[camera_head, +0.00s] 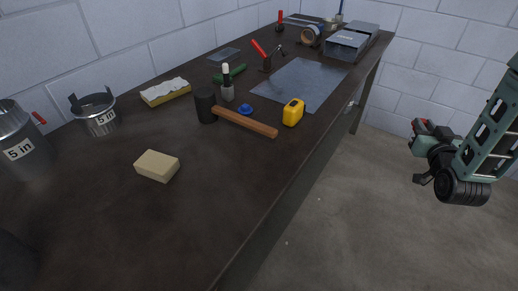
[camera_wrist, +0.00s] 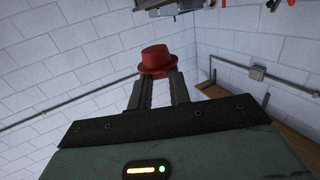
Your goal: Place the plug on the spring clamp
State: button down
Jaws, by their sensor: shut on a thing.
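A red plug (camera_wrist: 155,58), shaped like a hat with a wide brim, sits between the fingertips of my gripper (camera_wrist: 158,80) in the wrist view. The fingers are shut on it. In the head view my gripper (camera_head: 424,142) is at the right, over the floor and apart from the bench, with a bit of red at its end. No spring clamp can be made out for certain. A green long object (camera_head: 229,73) lies on the bench behind a small upright bottle, and I cannot tell whether it is the clamp.
The dark workbench (camera_head: 220,215) holds a mallet (camera_head: 245,122), yellow tape measure (camera_head: 293,112), blue round piece (camera_head: 245,109), metal sheet (camera_head: 300,84), red-handled toggle clamp (camera_head: 262,52), tan block (camera_head: 157,166) and sponge (camera_head: 165,92). Metal duct pieces stand at the left. The bench's front is clear.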

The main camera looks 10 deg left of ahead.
jog(key=a+n+y, duration=0.3)
jog(key=a+y, duration=0.1)
jog(key=a, duration=0.7)
notch_tip(320, 180, up, 4)
jog(key=n+g+y, duration=1)
jog(key=g+y, duration=0.1)
jog(key=y, duration=0.1)
send_over(242, 186)
jog(key=shift+a, duration=0.1)
notch_tip(242, 186, down, 10)
jog(key=shift+r+p, duration=0.25)
jog(key=shift+p, duration=0.2)
